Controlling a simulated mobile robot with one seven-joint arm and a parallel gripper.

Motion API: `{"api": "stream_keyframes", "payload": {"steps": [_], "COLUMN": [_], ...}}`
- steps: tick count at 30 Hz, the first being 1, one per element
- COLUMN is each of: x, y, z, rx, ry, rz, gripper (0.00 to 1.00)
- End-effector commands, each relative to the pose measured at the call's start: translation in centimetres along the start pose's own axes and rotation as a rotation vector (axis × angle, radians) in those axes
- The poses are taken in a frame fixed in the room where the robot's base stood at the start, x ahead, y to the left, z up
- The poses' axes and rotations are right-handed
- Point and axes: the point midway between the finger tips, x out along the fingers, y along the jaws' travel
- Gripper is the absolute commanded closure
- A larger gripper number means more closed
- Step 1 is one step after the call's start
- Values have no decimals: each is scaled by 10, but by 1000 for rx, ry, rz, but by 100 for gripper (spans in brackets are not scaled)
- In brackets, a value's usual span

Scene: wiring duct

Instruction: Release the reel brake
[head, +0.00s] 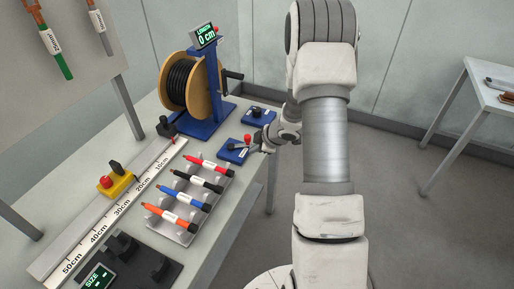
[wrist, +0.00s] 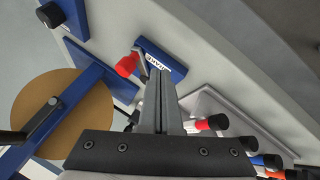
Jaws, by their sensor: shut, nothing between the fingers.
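The reel brake is a small blue base (head: 233,152) with a lever topped by a red knob (head: 247,139), on the table's right edge. In the wrist view the red knob (wrist: 127,65) lies just left of my fingertips, and a partly hidden label (wrist: 158,62) shows on the blue base. My gripper (wrist: 160,74) is shut and empty, its fingers over the near edge of the base. I cannot tell whether they touch the lever. The cable reel (head: 178,85) with black cable stands behind the brake on a blue stand.
A second blue base with a black knob (head: 257,112) sits behind the brake. A rack of several markers (head: 190,205) stands in front. A ruler (head: 110,212) and a yellow box with a red button (head: 115,183) lie to the left.

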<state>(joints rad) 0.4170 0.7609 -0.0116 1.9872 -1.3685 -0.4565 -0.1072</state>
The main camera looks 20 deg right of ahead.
Motion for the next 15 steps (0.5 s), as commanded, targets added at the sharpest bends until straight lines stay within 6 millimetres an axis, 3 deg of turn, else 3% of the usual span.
{"api": "stream_keyframes", "payload": {"steps": [2,3,9,15], "x": [-2,-18,-64,-92], "y": [0,3,4,3], "z": [-3,-2,-1,1], "rx": [0,-1,-2,-1], "ry": [1,-1,0,0], "rz": [0,3,3,1], "gripper": [100,100,100,100]}}
